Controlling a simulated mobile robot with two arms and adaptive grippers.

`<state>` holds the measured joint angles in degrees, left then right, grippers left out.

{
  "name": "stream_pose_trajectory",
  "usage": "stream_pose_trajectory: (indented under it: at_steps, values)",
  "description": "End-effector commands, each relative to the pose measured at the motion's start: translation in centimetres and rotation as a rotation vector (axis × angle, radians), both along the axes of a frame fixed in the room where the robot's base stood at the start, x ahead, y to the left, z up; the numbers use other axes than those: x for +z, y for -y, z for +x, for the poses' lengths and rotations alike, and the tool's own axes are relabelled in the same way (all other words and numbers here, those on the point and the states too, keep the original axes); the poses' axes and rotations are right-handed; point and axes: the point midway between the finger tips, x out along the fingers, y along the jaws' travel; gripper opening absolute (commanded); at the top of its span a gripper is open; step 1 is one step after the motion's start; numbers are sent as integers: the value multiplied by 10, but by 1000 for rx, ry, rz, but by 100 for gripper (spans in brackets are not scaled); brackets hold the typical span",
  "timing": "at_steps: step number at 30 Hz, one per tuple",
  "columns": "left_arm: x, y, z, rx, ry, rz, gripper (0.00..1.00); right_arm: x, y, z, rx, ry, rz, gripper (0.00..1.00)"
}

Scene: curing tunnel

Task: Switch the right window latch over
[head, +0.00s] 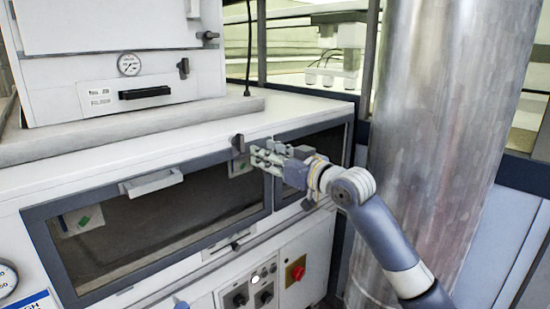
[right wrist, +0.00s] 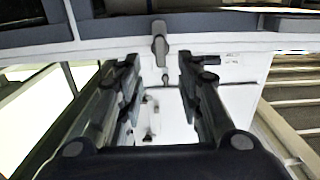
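A dark window latch (head: 238,143) sits on the upper edge of the grey-framed window (head: 160,215), near its right end. In the right wrist view the latch (right wrist: 160,48) shows as a small grey lever, just beyond the fingertips and roughly centred between them. My right gripper (head: 258,158) reaches in from the right, close beside the latch in the head view. I cannot tell whether a finger touches the latch. My left gripper is out of view.
A thick metal column (head: 440,130) stands at the right, close to my right arm. A white oven-like box (head: 125,80) with a gauge stands on top. A window handle (head: 152,183) juts out to the left. A panel with knobs and a red switch (head: 296,270) is below.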

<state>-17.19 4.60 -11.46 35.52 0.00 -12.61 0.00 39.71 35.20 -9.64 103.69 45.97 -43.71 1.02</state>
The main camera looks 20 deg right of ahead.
Motion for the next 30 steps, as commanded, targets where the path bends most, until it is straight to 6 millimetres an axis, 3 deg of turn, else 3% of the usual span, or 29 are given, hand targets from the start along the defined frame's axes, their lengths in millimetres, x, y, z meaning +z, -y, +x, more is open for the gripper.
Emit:
stream_pose_trajectory:
  at_steps: [7, 23, 26, 29, 30]
  values:
    - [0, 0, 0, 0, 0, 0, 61, 0, 9, -22, -2, 0, -1, 33]
    - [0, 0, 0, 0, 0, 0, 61, -1, 9, -23, -2, -1, 0, 33]
    - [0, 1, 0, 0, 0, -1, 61, -15, 13, -18, -13, -22, 6, 33]
    - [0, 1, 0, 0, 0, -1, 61, -55, 23, -4, -48, -78, 20, 33]
    - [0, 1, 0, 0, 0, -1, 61, -78, 28, 2, -68, -108, 25, 33]
